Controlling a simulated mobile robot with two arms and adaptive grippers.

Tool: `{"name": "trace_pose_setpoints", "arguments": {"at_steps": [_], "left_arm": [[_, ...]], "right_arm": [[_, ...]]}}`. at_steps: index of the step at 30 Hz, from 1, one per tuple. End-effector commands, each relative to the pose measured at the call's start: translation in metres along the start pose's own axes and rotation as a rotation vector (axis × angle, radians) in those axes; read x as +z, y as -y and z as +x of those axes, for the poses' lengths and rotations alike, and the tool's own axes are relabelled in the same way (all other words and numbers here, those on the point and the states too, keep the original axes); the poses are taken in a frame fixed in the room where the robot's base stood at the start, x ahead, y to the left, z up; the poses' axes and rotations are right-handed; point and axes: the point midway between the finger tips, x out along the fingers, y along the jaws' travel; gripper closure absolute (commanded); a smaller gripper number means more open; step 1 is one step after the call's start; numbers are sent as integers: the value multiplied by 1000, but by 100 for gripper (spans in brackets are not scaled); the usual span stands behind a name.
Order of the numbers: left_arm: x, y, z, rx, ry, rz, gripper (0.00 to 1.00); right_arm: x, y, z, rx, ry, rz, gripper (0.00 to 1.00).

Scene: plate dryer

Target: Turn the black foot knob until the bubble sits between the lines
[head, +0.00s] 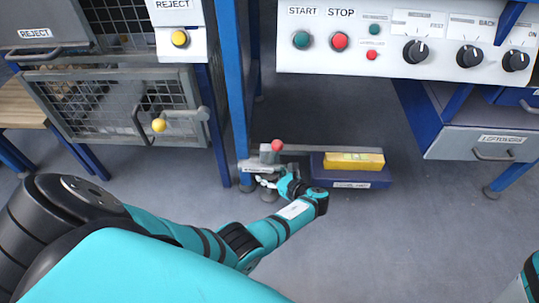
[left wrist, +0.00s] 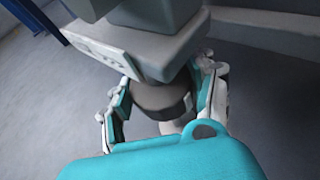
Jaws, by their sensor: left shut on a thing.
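The dark round foot knob (left wrist: 163,102) sits under a grey bracket in the left wrist view. My left gripper (left wrist: 165,92) is shut on it, one finger on each side. In the head view my left gripper (head: 268,181) is low at the grey foot bracket (head: 252,167), and its fingers largely hide the knob. A yellow level (head: 347,162) lies on a dark blue beam (head: 350,180) to the right of the gripper. Its greenish vial (head: 359,156) is too small to tell where the bubble sits. My right gripper is not in view.
A red ball-topped lever (head: 277,146) rises just behind my left gripper. A blue post (head: 235,90) stands behind and left. A white control panel (head: 410,45) overhangs at upper right. A wire-mesh reject bin (head: 110,100) is at left. The floor in front is clear.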

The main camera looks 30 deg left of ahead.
Motion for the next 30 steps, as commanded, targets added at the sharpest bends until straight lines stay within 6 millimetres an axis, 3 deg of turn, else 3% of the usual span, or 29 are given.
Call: {"name": "trace_pose_setpoints", "arguments": {"at_steps": [9,10,15,24,30], "left_arm": [[1,-1,1,21,2,-6,75],[1,-1,1,21,2,-6,41],[0,-1,1,20,1,-6,18],[1,-1,0,13,1,-4,18],[3,-3,0,-97,0,44,18]], "right_arm": [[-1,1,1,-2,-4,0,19],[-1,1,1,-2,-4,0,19],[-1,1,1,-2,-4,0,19],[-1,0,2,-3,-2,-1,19],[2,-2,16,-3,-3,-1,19]]}}
